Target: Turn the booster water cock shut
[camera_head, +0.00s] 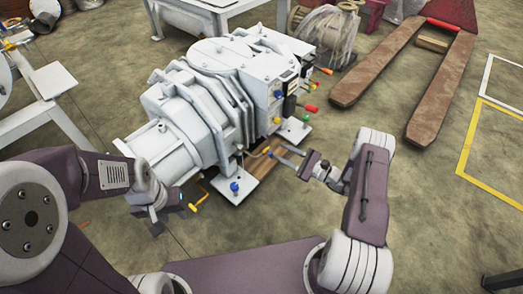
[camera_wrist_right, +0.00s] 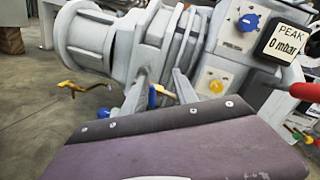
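The grey-white vacuum pump machine (camera_head: 185,115) stands in the middle of the head view. One yellow lever handle (camera_head: 199,200) sticks out low at its front left. A second yellow handle (camera_head: 258,153) is low at its front right; I cannot tell which is the booster water cock. My right gripper (camera_head: 275,153) is at the second handle. In the right wrist view its fingers (camera_wrist_right: 160,93) are apart, with a yellow handle (camera_wrist_right: 163,91) and a blue knob showing between them; contact is unclear. My left gripper (camera_head: 170,217) is just left of the first handle, its fingers seemingly apart.
A blue knob (camera_head: 235,187) stands on the machine's base corner, between my grippers. Red and green handles (camera_head: 311,108) project from the panel on the right. A pallet jack (camera_head: 400,80) and a yellow floor line (camera_head: 468,140) lie farther right. The floor between is clear.

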